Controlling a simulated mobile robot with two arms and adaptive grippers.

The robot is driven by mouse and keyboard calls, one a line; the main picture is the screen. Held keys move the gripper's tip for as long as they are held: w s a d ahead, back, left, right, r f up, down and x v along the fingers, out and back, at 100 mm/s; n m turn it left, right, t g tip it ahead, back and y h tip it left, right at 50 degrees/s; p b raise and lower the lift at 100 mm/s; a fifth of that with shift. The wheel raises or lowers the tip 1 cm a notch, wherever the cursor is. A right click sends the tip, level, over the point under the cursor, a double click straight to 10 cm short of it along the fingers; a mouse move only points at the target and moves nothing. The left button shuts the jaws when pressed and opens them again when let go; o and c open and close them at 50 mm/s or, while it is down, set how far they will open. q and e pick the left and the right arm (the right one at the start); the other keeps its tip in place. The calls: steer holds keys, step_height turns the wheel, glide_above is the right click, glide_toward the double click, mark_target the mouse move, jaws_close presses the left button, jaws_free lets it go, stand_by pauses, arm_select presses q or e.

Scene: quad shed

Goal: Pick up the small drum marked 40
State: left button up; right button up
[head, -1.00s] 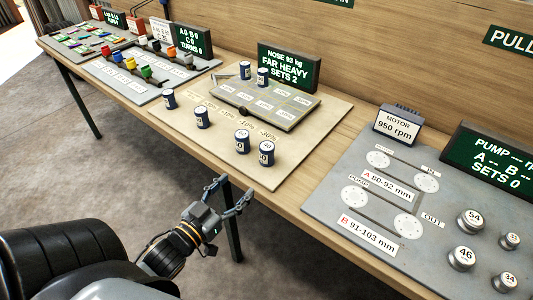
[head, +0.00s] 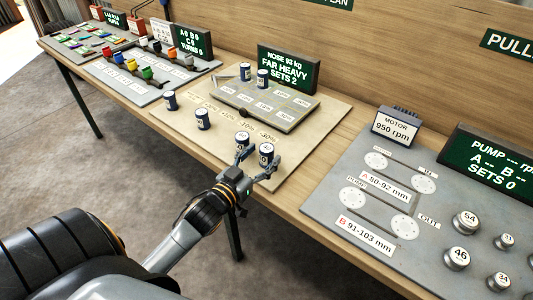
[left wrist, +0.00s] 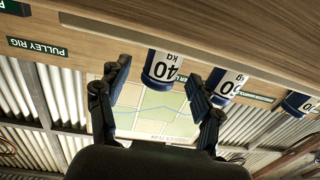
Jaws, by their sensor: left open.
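The small drum marked 40 (head: 266,151) is dark blue and white with a pale lid. It stands upright near the front edge of the beige board. My left gripper (head: 259,161) is open in front of it, fingers pointing at it. In the left wrist view, which is upside down, the drum (left wrist: 163,67) shows its 40 kg label between the two spread fingers (left wrist: 158,80). I cannot tell whether either finger touches it. My right gripper is not in view.
A similar drum (head: 242,141) stands close on the left, near one finger. The beige board (head: 310,141) is clear to the right. A grey pump panel (head: 330,190) lies at right.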

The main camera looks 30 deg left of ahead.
arm_select(q)
steer(key=shift+w, duration=1.35)
steer(key=c, duration=1.3)
steer(key=shift+r, duration=0.1)
